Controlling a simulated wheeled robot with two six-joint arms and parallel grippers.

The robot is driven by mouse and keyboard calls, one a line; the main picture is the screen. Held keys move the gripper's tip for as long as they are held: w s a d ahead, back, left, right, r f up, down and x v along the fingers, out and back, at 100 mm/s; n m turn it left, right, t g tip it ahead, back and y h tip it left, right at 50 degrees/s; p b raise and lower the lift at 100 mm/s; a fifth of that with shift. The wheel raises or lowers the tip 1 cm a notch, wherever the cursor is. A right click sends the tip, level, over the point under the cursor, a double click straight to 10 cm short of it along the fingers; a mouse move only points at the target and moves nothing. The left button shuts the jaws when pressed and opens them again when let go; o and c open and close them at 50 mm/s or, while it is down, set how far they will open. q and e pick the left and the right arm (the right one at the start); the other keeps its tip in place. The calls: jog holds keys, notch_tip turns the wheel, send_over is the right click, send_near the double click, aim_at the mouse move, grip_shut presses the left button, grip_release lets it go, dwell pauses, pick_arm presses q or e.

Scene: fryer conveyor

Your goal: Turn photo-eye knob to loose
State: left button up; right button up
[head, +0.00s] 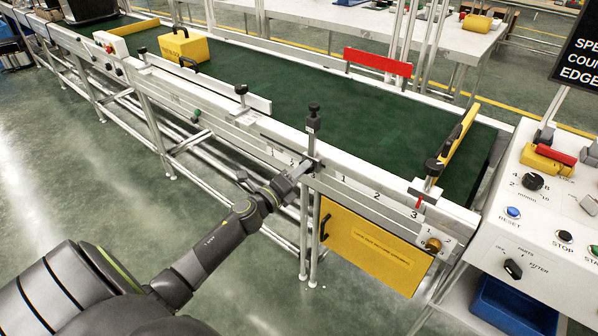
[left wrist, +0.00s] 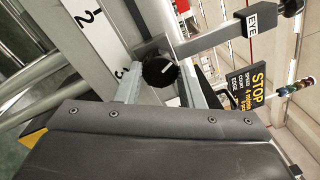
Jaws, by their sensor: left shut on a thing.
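The photo-eye knob (left wrist: 160,70) is round and black with a white pointer line. In the left wrist view it sits between the two fingers of my left gripper (left wrist: 158,88), which is shut on it. The photo-eye post (left wrist: 218,36) extends up and right from the knob, with a label reading EYE and a black end. In the head view the post (head: 313,127) stands upright at the conveyor's near rail, and my left gripper (head: 308,166) reaches its foot from the left. The knob is mostly hidden there. My right gripper is in neither view.
The near rail (head: 378,194) carries a scale with numbers. Another clamp with a black knob (head: 433,168) and red pointer stands to the right. The control panel (head: 537,225) is at far right. A yellow door (head: 368,252) hangs below the rail. The green belt (head: 330,105) is clear nearby.

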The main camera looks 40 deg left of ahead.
pick_arm(q)
jog(key=shift+n, duration=1.1)
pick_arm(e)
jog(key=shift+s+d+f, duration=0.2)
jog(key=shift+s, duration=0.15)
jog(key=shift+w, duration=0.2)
pick_arm(q)
jog(key=o, duration=1)
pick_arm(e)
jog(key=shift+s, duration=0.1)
